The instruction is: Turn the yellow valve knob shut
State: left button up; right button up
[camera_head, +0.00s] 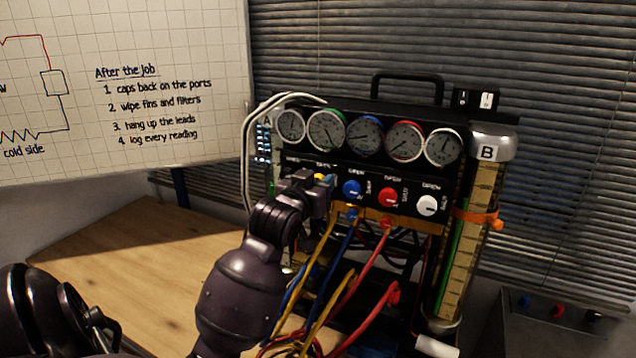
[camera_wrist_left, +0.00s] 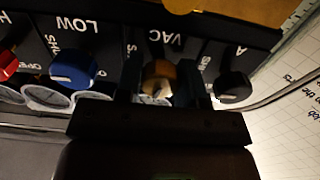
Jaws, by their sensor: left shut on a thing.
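The yellow valve knob (camera_wrist_left: 157,74) sits on the black panel below the "VAC" label in the left wrist view, between the two fingers of my left gripper (camera_wrist_left: 160,88). The gripper is shut on it, and a pale mark shows on the knob. In the head view my left gripper (camera_head: 316,187) reaches the panel at the left of the knob row and hides nearly all of the yellow knob. My right gripper is in neither view.
A blue knob (camera_head: 352,188), a red knob (camera_head: 387,196) and a white knob (camera_head: 427,206) line the panel to the right. A black knob (camera_wrist_left: 235,87) is close beside my gripper. Coloured hoses (camera_head: 345,265) hang below. Round gauges (camera_head: 365,136) stand above.

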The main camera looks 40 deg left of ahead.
pick_arm(q)
jog(key=m, duration=0.4)
jog(key=shift+r+m, duration=0.1)
jog(key=shift+m, duration=0.2)
jog(key=m, duration=0.3)
jog(key=shift+m, duration=0.3)
jog(key=m, duration=0.4)
jog(key=shift+m, duration=1.8)
jog(key=o, duration=0.9)
